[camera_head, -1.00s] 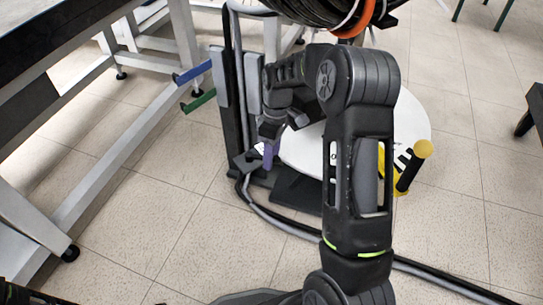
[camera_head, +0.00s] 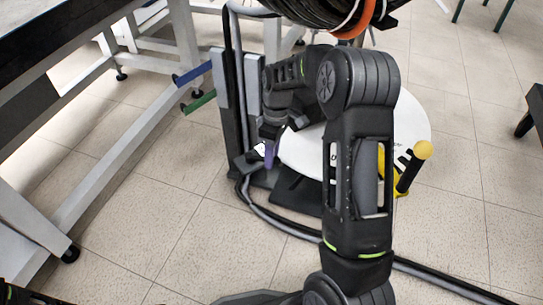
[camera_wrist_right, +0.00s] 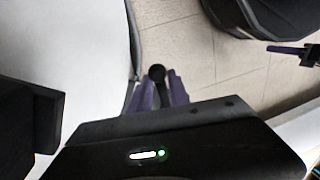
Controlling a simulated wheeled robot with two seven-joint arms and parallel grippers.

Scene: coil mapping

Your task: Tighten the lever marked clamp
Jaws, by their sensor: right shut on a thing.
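My right arm reaches forward over the machine, and its right gripper (camera_wrist_right: 160,92) is shut on a lever with a round black knob (camera_wrist_right: 157,72). In the right wrist view a purple finger lies on each side of the lever's stem. In the head view my wrist hides most of this lever; a purple piece (camera_head: 268,156) shows just below the wrist, beside a small white label (camera_head: 260,148). The label's writing is too small to read, so I cannot tell which lever is marked clamp. My left gripper is out of view.
A blue arm (camera_head: 193,73) and a green arm (camera_head: 198,102) stick out left of the machine's column. A white round plate (camera_head: 408,115) lies behind my arm, with a yellow-knobbed handle (camera_head: 421,150) at its right. A black coil (camera_head: 325,10) hangs above. Open floor lies in front.

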